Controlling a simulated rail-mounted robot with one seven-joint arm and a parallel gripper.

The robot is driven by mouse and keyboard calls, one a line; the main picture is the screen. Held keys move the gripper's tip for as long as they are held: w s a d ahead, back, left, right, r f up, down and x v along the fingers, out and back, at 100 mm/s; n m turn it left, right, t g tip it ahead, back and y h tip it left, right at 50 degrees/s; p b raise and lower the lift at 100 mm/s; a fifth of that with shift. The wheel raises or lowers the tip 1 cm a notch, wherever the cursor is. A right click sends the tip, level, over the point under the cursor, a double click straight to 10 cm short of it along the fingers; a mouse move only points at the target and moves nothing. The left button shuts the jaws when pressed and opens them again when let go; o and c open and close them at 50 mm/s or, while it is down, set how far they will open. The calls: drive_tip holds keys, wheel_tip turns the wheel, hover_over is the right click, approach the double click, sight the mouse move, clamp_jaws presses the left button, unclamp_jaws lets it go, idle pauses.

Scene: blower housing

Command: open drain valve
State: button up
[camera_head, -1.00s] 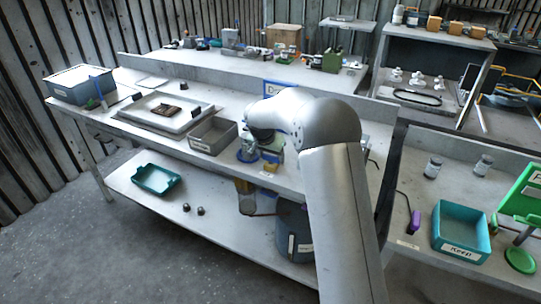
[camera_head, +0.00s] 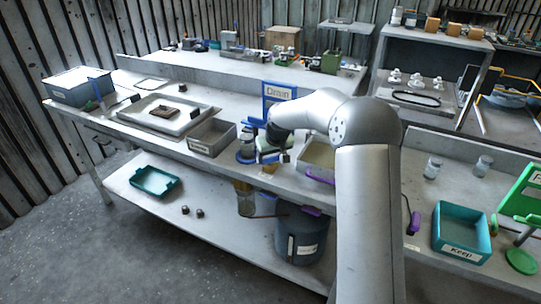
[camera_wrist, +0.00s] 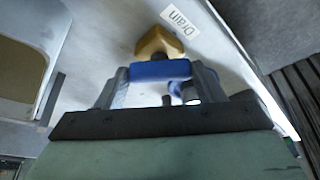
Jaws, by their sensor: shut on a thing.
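The drain valve shows in the wrist view as a yellow body (camera_wrist: 160,43) with a blue handle (camera_wrist: 160,70), beside a white "Drain" label (camera_wrist: 180,20). My gripper (camera_wrist: 161,76) has one finger on each side of the blue handle and is shut on it. The handle lies straight across between the fingers. In the head view my gripper (camera_head: 272,156) is at the front edge of the workbench, and it and my arm hide most of the valve. A blue board marked "Drain" (camera_head: 279,91) stands behind it.
A grey bin (camera_head: 211,138) stands left of my gripper, and another tray (camera_head: 318,157) lies to its right. Below are an amber container (camera_head: 245,197) and a blue bucket (camera_head: 301,234). A teal tray (camera_head: 157,181) lies on the lower shelf, which is mostly clear.

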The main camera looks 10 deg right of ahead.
drive_tip(key=n+y, duration=0.1)
drive_tip(key=n, duration=0.2)
drive_tip(key=n+g+y+p, duration=0.1)
drive_tip(key=n, duration=0.2)
drive_tip(key=shift+w+d+r, duration=0.1)
drive_tip(key=shift+w+d, duration=0.05)
drive_tip(key=shift+n, duration=0.4)
drive_tip(key=o, duration=1)
drive_tip(key=b+v, duration=0.1)
drive_tip(key=v, duration=1.6)
drive_tip(key=shift+w+d+r+b, duration=0.15)
drive_tip(key=shift+d+b, duration=0.15)
drive_tip(key=shift+b, duration=0.1)
